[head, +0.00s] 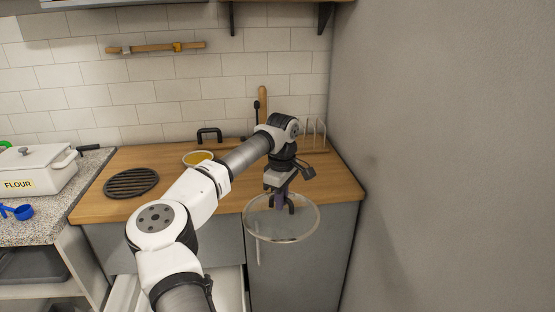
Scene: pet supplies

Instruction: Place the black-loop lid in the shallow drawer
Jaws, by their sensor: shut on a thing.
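My gripper (285,205) is shut on the handle of a round clear glass lid (262,230) with a pale rim. It holds the lid roughly level, in front of the counter's front edge at the right. The handle is mostly hidden by the dark fingers, so its loop shape is hard to make out. An open drawer with pale walls (234,290) shows at the bottom, left of the lid and lower. My arm hides much of it, and its depth is hard to judge.
A flour box (35,170) and blue scoop (20,212) are left. A grey wall (450,150) bounds the right.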

